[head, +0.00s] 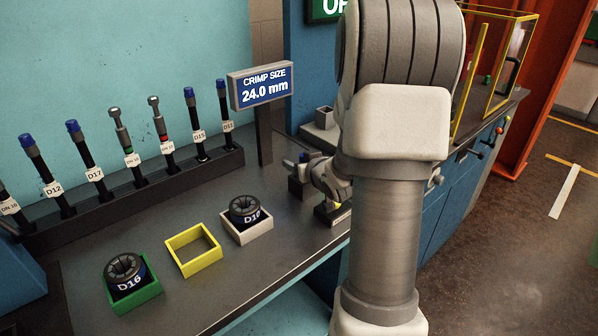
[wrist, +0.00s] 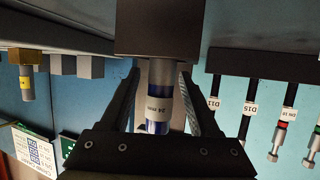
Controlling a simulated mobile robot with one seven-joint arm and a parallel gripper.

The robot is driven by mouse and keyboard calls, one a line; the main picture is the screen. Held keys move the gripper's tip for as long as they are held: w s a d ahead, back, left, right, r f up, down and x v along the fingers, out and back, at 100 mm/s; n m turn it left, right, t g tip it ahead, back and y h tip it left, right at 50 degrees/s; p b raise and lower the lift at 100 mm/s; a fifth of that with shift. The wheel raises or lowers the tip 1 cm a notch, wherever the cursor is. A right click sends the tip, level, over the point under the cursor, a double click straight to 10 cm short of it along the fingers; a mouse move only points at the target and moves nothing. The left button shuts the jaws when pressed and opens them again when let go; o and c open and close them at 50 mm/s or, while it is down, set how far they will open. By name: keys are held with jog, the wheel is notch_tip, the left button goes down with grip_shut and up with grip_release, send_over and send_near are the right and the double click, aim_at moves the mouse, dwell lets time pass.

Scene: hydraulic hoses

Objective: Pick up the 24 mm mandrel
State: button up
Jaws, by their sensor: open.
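The mandrel labelled 24 mm (wrist: 158,108), with a silver shaft and blue end, shows in the wrist view. It stands in a dark block (wrist: 160,28), and this view looks upside down. My gripper (wrist: 160,76) is open, with one finger on each side of the mandrel. A narrow gap shows beside the shaft, and I cannot tell whether either finger touches it. In the head view my gripper (head: 322,178) is low over the bench's right end. My arm hides much of that spot, and the mandrel cannot be made out clearly there.
A sign (head: 263,87) reads crimp size 24.0 mm. A rack (head: 130,190) of labelled tools runs along the wall. Green (head: 137,300), yellow (head: 193,250) and white (head: 248,234) trays stand on the bench; the yellow one is empty. A brass-coloured piece (wrist: 27,83) hangs beside several blocks.

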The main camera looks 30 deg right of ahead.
grip_shut()
dwell(0.3)
jog(key=shift+r, duration=0.2)
